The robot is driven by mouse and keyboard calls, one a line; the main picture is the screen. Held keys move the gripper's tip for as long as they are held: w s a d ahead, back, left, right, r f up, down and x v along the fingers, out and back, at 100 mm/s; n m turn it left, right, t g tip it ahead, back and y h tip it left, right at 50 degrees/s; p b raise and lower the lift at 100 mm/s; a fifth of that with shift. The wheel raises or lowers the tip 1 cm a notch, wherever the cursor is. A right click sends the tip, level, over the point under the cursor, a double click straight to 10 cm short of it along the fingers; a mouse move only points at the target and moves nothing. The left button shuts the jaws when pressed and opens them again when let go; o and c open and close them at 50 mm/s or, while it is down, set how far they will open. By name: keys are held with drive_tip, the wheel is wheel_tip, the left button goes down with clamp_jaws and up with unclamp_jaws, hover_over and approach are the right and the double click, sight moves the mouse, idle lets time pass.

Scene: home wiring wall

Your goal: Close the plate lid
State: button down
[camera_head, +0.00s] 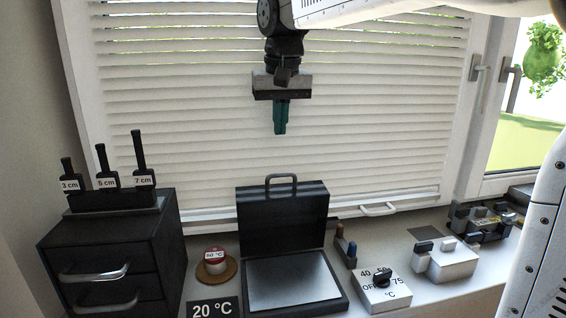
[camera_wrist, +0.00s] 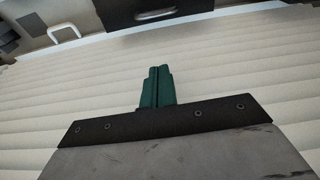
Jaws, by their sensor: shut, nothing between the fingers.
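The plate is a black case with a grey metal surface (camera_head: 290,280) on the sill. Its black lid (camera_head: 283,217) stands open, upright at the back of the case, with a handle (camera_head: 281,179) on its top edge. My gripper (camera_head: 281,131) hangs above the lid in front of the blinds, clear of it. Its green fingers are together and empty. In the wrist view the fingers (camera_wrist: 157,73) also show closed, with blinds behind them and a handle (camera_wrist: 63,32) at the upper left.
A black drawer unit (camera_head: 113,250) with labelled tools stands at the left. A red-topped round item (camera_head: 215,256) and a 20 °C display (camera_head: 213,308) are left of the plate. A dial box (camera_head: 383,292) and a grey block (camera_head: 453,264) are right. Blinds (camera_head: 370,120) fill the back.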

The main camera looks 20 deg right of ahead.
hover_over(283, 185)
drive_tip(key=x, duration=0.5)
drive_tip(key=s+x, duration=0.1)
drive_tip(key=x, duration=0.2)
drive_tip(key=shift+w+a+f, duration=0.1)
drive_tip(key=shift+f, duration=0.3)
drive_tip(key=shift+s+a, duration=0.1)
drive_tip(key=shift+s, duration=0.35)
